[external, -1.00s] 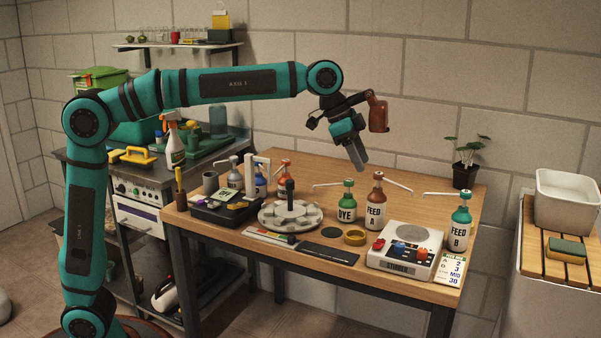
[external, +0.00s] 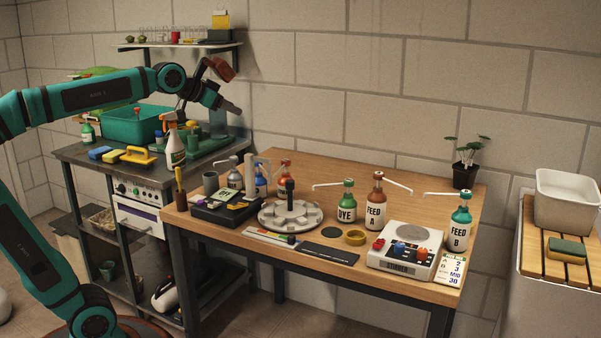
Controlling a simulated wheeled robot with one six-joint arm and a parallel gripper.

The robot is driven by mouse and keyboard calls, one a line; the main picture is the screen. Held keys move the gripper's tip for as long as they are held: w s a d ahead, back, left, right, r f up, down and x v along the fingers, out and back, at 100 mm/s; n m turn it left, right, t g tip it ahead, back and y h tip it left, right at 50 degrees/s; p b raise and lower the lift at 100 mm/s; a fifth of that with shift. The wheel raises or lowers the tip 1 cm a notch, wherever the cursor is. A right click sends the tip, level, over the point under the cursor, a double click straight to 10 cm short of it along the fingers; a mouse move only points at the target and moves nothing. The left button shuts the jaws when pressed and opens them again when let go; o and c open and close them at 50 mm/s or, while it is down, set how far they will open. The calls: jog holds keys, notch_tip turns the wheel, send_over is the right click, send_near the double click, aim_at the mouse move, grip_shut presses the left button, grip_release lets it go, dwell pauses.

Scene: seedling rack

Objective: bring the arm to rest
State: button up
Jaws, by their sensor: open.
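My gripper (external: 232,107) is at the end of the teal arm, high over the right end of the dark side bench and left of the wooden table. Its dark fingers point right and slightly down. Nothing shows between them, and the gap between the fingers is too small to make out. My arm (external: 90,95) reaches in from the left edge of the picture, bent at the elbow out of view. The gripper touches nothing that I can see.
The wooden table (external: 420,188) holds a round tray (external: 270,220), pump bottles, a stirrer (external: 405,262) and a potted plant (external: 466,172). The side bench (external: 80,152) holds a green tub (external: 128,122) and a spray bottle (external: 174,150) below my gripper. A wall shelf (external: 180,44) is just above.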

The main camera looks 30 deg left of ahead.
jog(key=s+a+f+n+t+y, duration=0.2)
jog(key=s+a, duration=0.5)
jog(key=a, duration=0.4)
jog(key=s+a+f+n+t+y, duration=0.3)
jog(key=s+a, duration=0.5)
jog(key=a, duration=0.3)
jog(key=shift+n+t, duration=0.9)
jog(key=shift+c, duration=0.5)
dwell(0.3)
